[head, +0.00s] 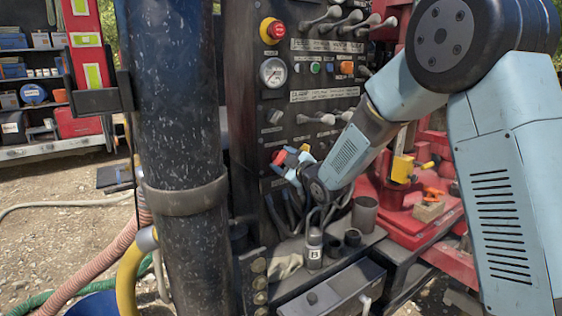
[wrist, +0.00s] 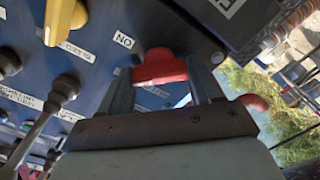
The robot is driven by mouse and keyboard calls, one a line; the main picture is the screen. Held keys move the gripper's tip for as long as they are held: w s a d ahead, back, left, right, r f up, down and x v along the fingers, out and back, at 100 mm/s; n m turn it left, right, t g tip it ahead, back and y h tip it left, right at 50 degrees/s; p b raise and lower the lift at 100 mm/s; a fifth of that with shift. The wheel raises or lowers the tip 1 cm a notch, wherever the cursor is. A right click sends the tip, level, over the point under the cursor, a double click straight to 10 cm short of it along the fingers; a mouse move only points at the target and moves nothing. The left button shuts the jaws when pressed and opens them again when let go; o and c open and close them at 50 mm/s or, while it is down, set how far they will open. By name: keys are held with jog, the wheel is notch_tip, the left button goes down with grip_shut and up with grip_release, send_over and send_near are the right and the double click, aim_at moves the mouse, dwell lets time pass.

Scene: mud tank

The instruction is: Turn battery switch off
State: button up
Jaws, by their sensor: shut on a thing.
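The battery switch has a red handle (wrist: 160,68), seen in the wrist view between the two fingers of my gripper (wrist: 162,80). My fingers are closed on the handle, one on each side. A label by it reads "NO" or "ON", turned in the picture. In the head view my gripper (head: 290,168) is at the lower part of the dark control panel (head: 268,115), beside a red part (head: 280,157). My wrist and fingers hide part of the switch there, so its exact angle cannot be told.
A yellow handle (wrist: 66,18) and black levers (wrist: 40,125) are near my gripper in the wrist view. Above it are a gauge (head: 272,72) and a red button (head: 272,30). A thick black pipe (head: 178,120) stands left. A shelf with cups (head: 364,212) lies below.

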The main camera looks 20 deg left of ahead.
jog(key=shift+s+f+n, duration=0.1)
jog(key=shift+f+n, duration=0.1)
jog(key=shift+n, duration=2.05)
jog(key=shift+s+f+n, duration=0.1)
jog(key=shift+f+n, duration=0.1)
jog(key=shift+n, duration=2.05)
jog(key=shift+f, duration=0.1)
jog(key=o, duration=1.1)
jog(key=shift+c, duration=0.2)
jog(key=shift+r, duration=0.25)
jog(key=shift+s+d, duration=0.1)
jog(key=shift+d, duration=0.1)
jog(key=v, duration=1.3)
jog(key=shift+s+d, duration=0.1)
jog(key=shift+d, duration=0.05)
